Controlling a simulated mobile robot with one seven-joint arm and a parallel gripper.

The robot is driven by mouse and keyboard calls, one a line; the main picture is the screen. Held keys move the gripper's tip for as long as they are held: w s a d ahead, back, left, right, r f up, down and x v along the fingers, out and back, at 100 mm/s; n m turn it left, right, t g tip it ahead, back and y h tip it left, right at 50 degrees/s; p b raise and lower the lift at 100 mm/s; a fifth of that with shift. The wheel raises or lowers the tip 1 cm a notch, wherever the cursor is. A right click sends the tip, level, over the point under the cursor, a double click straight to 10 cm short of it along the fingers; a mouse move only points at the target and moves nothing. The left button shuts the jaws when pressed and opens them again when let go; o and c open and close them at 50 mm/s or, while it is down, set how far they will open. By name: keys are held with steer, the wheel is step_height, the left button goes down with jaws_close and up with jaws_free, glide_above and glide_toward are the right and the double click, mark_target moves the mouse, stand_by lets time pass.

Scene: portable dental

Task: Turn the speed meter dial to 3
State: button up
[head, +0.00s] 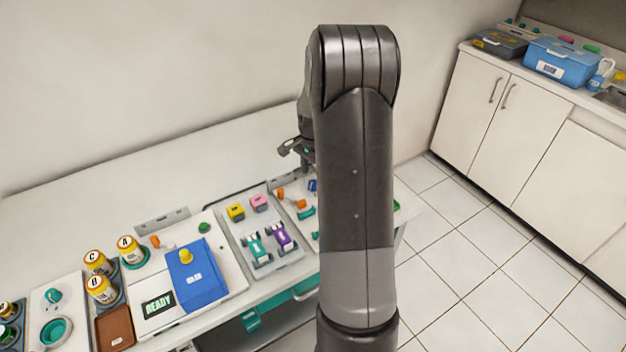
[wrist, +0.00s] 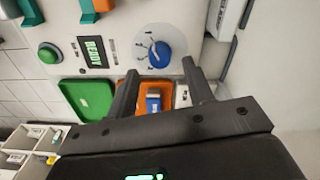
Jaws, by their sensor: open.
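The speed meter dial (wrist: 160,54) shows in the wrist view as a round blue knob with a paler pointer mark. It sits on a light panel (wrist: 120,27) with dark scale marks around its left side; the numbers are too small to read. My gripper (wrist: 162,68) is open, its two dark fingers pointing toward the dial, one on each side in the picture. Nothing is between the fingertips that I can see being gripped; contact with the dial cannot be told. In the head view my gripper (head: 297,148) is partly hidden by my arm, and I cannot make out the dial.
The wrist view shows a READY display (wrist: 95,51), a green button (wrist: 50,53), a green tray (wrist: 88,99) and an orange tray (wrist: 143,90) holding a blue item (wrist: 153,101). In the head view, bottles (head: 129,251) and a blue box (head: 197,272) stand on the left table.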

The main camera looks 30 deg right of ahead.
steer(key=shift+f, duration=1.85)
steer(key=shift+c, duration=0.6)
steer(key=c, duration=0.9)
steer(key=shift+o, duration=0.2)
